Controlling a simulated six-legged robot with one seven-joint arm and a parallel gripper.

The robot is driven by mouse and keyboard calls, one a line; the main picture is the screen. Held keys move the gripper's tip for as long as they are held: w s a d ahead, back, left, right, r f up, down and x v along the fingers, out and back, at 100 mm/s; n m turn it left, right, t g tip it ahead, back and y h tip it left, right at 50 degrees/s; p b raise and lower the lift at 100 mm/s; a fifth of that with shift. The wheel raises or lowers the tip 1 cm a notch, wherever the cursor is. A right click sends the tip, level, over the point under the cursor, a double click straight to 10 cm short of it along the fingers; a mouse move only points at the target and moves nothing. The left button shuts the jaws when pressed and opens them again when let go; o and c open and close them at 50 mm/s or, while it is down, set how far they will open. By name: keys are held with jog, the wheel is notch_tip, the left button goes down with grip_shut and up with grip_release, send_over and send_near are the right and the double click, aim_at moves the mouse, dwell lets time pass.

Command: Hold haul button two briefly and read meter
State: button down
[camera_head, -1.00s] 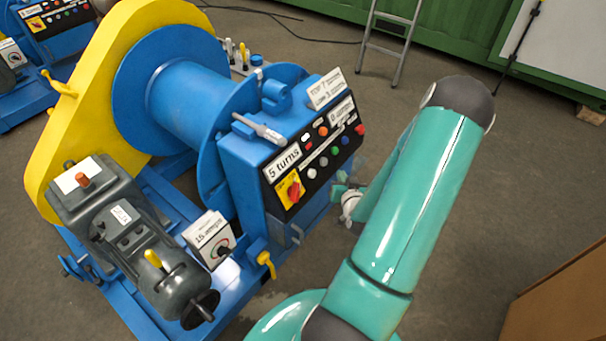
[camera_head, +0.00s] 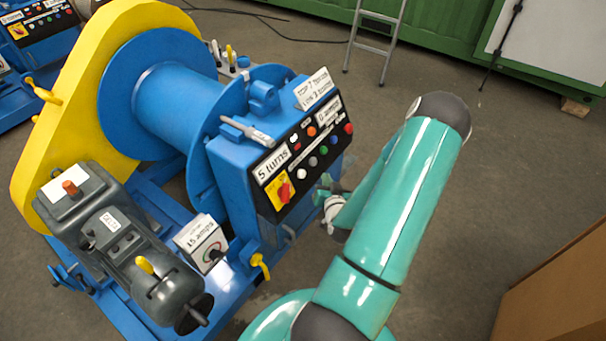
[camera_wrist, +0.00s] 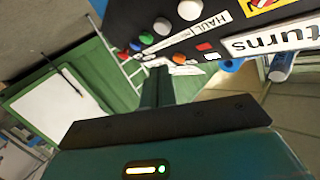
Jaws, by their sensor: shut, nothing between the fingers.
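The black control panel (camera_head: 300,160) on the blue winch housing carries a row of round buttons: white (camera_head: 301,174), grey (camera_head: 312,162), green (camera_head: 323,150), blue (camera_head: 334,140) and red (camera_head: 348,129). In the wrist view a HAUL label (camera_wrist: 207,24) runs beside the white button (camera_wrist: 190,10) and grey button (camera_wrist: 162,26); I cannot read which is haul two. A display beside the panel's upper row appears to read 0 amps (camera_head: 328,111). My gripper (camera_head: 324,186) is shut and empty, beside the panel's lower right. In the wrist view its fingers (camera_wrist: 157,75) point toward the button row, apart from it.
A "5 turns" display (camera_head: 272,163) and a red-yellow rotary switch (camera_head: 283,192) sit at the panel's near end. A 15 amps box (camera_head: 203,241) stands by the grey motor (camera_head: 140,255).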

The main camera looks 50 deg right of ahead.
aim_at(302, 174)
jog(key=w+f, duration=0.3)
jog(key=w, duration=0.3)
jog(key=shift+a, duration=0.3)
jog(key=shift+w, duration=0.1)
dwell(1.7)
jog(key=shift+w+f, duration=0.2)
jog(key=shift+w, duration=0.05)
